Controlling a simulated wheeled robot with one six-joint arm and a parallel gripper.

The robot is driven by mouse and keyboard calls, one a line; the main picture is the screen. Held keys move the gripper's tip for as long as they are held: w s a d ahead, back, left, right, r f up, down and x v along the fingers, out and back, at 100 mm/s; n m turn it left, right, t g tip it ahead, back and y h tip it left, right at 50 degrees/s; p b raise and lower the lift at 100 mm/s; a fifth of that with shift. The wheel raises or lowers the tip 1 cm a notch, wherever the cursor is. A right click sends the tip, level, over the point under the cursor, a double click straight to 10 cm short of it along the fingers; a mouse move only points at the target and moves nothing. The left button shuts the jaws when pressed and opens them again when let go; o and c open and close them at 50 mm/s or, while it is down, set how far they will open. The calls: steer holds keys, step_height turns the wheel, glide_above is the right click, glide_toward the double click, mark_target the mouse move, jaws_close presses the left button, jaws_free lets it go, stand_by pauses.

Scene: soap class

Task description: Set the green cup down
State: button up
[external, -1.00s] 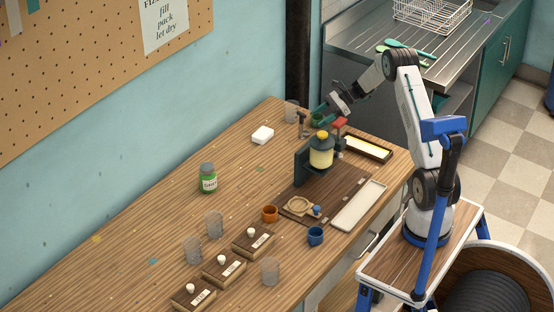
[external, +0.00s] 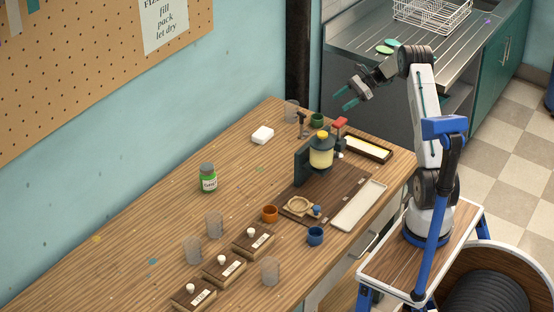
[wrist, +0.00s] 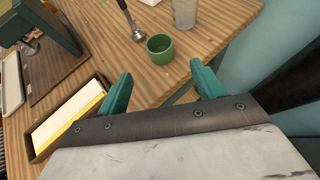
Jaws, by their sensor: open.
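The green cup (external: 317,120) stands upright on the wooden table near its far end, behind the yellow-topped dispenser. In the wrist view the cup (wrist: 160,48) is empty, its open top visible, and it stands beyond my fingertips near the table edge. My gripper (external: 345,98) is raised above and to the right of the cup, apart from it. Its teal fingers are spread with nothing between them, as the wrist view also shows (wrist: 163,85).
A metal tool (wrist: 131,22) and a clear glass (wrist: 184,12) stand close to the cup. The dispenser (external: 321,152) and a dark-framed tray (external: 367,148) are nearby. An orange cup (external: 270,214) and blue cup (external: 315,236) stand further forward. The table around the white block (external: 262,135) is mostly clear.

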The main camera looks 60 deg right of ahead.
steer(key=s+a+r+n+g+h, duration=0.25)
steer(key=s+a+r+n, duration=0.3)
steer(key=a+r, duration=0.65)
steer(key=s+a+r+n+g+h, duration=0.1)
steer(key=s+a+r+n+g, duration=0.45)
steer(key=a, duration=0.95)
steer(key=s+a+r+n+t+h, duration=0.1)
steer(key=s+a+r+n+h, duration=0.1)
steer(key=s+a+n, duration=0.4)
steer(key=s+a+r+n+h, duration=0.1)
steer(key=s+a+r, duration=0.25)
steer(key=s, duration=0.35)
steer(key=s+a+f+n+h, duration=0.1)
steer(key=s+f+n+h, duration=0.1)
steer(key=s, duration=0.5)
steer(key=s+a+f+n+t+h, duration=0.1)
steer(key=s+a+f+n, duration=0.1)
steer(key=s+n, duration=0.2)
steer(key=s, duration=0.3)
steer(key=shift+n+t+h, duration=0.3)
steer(key=shift+n+h, duration=0.05)
steer(key=shift+n, duration=0.05)
